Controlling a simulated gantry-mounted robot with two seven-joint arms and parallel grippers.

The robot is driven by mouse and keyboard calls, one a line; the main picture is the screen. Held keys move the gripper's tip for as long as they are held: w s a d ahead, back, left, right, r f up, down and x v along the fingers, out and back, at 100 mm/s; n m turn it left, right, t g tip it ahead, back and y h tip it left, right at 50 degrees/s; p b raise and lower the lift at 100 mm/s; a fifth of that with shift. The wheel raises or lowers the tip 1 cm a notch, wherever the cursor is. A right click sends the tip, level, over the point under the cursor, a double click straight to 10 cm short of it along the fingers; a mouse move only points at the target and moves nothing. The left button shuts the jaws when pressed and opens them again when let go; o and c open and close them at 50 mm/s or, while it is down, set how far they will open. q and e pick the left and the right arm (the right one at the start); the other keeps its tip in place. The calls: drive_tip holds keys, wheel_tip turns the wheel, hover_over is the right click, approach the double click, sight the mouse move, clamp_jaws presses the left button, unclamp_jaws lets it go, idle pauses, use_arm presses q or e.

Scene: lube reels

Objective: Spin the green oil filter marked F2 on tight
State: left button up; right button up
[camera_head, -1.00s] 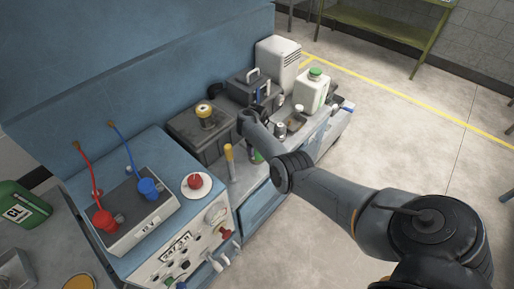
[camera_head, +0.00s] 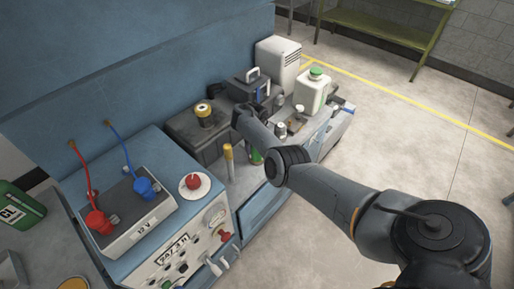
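A green cylinder (camera_head: 257,157), likely the oil filter, shows only partly below my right forearm. It is at the front edge of the grey work surface, beside a yellow-topped stick. Its F2 mark cannot be read. My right arm comes in from the lower right, and its wrist is bent over the grey surface just above and left of the green cylinder. The fingers of my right gripper are hidden behind the arm, so I cannot tell whether they touch the filter. My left gripper is not in view.
A yellow-handled upright tool (camera_head: 229,164) stands close left of the green cylinder. A dark tank with a yellow cap (camera_head: 204,112) is behind. A white jug with green cap (camera_head: 311,90) is at right. A blue cabinet with a red knob (camera_head: 193,181) is at left.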

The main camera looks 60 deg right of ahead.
drive_tip(key=shift+f+m+b, duration=0.25)
drive_tip(key=shift+m+b, duration=1.55)
drive_tip(key=shift+m, duration=0.3)
drive_tip(key=shift+r+m, duration=0.15)
drive_tip(key=shift+m, duration=0.35)
drive_tip(key=o, duration=1.2)
drive_tip(key=shift+c, duration=0.2)
drive_tip(key=shift+o, duration=0.6)
drive_tip(key=shift+r, duration=0.1)
